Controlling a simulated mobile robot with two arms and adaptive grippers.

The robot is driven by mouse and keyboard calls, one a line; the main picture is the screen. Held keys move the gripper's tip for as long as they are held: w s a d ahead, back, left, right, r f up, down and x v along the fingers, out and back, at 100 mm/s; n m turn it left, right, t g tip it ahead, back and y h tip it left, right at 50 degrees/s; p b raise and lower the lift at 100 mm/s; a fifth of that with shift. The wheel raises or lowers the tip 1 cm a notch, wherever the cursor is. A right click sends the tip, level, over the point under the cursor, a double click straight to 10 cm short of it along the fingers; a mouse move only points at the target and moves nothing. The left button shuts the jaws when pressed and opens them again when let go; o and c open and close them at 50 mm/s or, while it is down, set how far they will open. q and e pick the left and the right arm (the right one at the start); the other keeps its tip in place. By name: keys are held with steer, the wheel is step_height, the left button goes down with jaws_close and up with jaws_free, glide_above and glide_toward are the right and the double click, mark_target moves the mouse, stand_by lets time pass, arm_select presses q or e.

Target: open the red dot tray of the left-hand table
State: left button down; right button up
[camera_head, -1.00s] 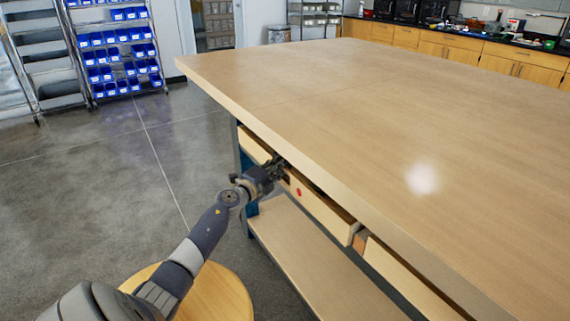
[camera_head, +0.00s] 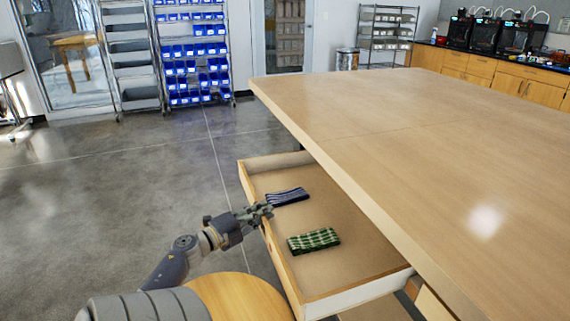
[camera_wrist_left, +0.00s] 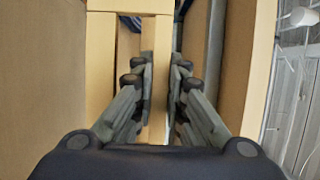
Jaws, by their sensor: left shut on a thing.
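The red dot tray is a wooden drawer (camera_head: 346,268) under the near edge of the table (camera_head: 430,130). It is pulled far out, with its inside showing. A little of its red dot (camera_head: 271,246) shows on the front panel. A blue striped folded cloth (camera_head: 287,197) and a green checked folded cloth (camera_head: 314,240) lie in it. My left gripper (camera_head: 260,213) is shut on the top edge of the drawer's front panel. In the left wrist view the fingers stand on either side of the panel (camera_wrist_left: 159,88). My right gripper is out of view.
A round wooden stool (camera_head: 240,297) stands close below my left arm, in front of the drawer. The grey floor to the left is clear. Shelves with blue bins (camera_head: 192,55) stand far back.

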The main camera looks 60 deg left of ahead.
arm_select(q)
steer(key=shift+s+a, duration=0.25)
steer(key=shift+s, duration=0.7)
steer(key=shift+s+a, duration=0.3)
steer(key=shift+s, duration=0.6)
steer(key=shift+s+a, duration=0.25)
steer(key=shift+s, duration=0.7)
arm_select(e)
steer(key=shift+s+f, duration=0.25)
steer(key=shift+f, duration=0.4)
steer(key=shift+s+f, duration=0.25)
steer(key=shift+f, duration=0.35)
arm_select(q)
steer(key=c, duration=1.6)
jaws_free()
steer(key=s+d, duration=0.1)
steer(key=s, duration=1.1)
steer(key=shift+d, duration=0.2)
steer(key=shift+p, duration=0.3)
